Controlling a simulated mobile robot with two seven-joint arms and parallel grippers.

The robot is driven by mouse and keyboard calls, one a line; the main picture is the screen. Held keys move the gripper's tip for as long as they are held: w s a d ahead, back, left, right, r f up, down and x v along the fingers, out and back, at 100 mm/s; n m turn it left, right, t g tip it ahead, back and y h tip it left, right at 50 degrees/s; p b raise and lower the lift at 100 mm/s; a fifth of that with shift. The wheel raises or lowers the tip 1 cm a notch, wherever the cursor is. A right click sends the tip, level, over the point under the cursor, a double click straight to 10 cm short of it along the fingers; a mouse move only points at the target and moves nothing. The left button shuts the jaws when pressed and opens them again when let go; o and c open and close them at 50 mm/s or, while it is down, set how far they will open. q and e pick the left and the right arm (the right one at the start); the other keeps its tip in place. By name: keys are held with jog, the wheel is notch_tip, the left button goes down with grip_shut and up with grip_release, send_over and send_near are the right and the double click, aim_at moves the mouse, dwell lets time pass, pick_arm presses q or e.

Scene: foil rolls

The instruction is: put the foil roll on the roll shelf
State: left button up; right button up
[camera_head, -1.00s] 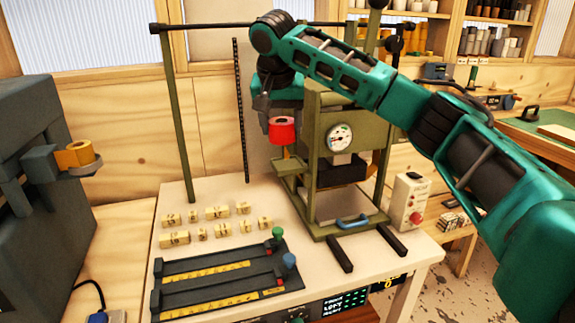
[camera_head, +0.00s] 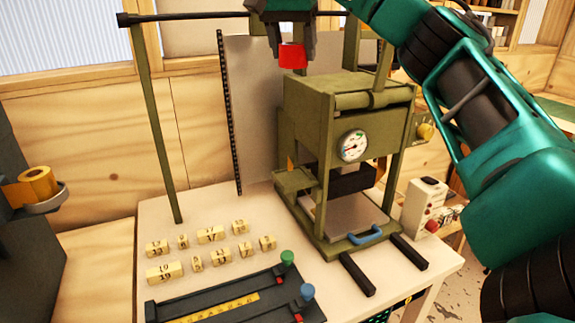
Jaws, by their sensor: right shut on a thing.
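The red foil roll (camera_head: 292,56) is in my right gripper (camera_head: 281,42), whose dark fingers are shut on it. They hang in the air near the top edge, above the left front of the olive press (camera_head: 318,108). The gripper's upper part is cut off by the frame. A wooden wall shelf (camera_head: 508,12) with several small items shows partly at the upper right, behind my right arm. I cannot tell for sure that it is the roll shelf. My left gripper is out of view.
The press has a gauge (camera_head: 353,146) and a small side ledge (camera_head: 294,180). Several numbered blocks (camera_head: 211,234) and a dark rail fixture (camera_head: 235,300) lie on the table (camera_head: 150,215). A gold roll (camera_head: 38,184) sits on a grey holder at left. A control box (camera_head: 424,205) stands right.

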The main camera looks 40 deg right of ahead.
notch_tip(320, 180, down, 21)
jog(key=shift+r, duration=0.2)
jog(key=shift+f, duration=2.45)
jog(key=o, duration=0.8)
jog(key=shift+o, duration=0.2)
jog(key=v, duration=1.2)
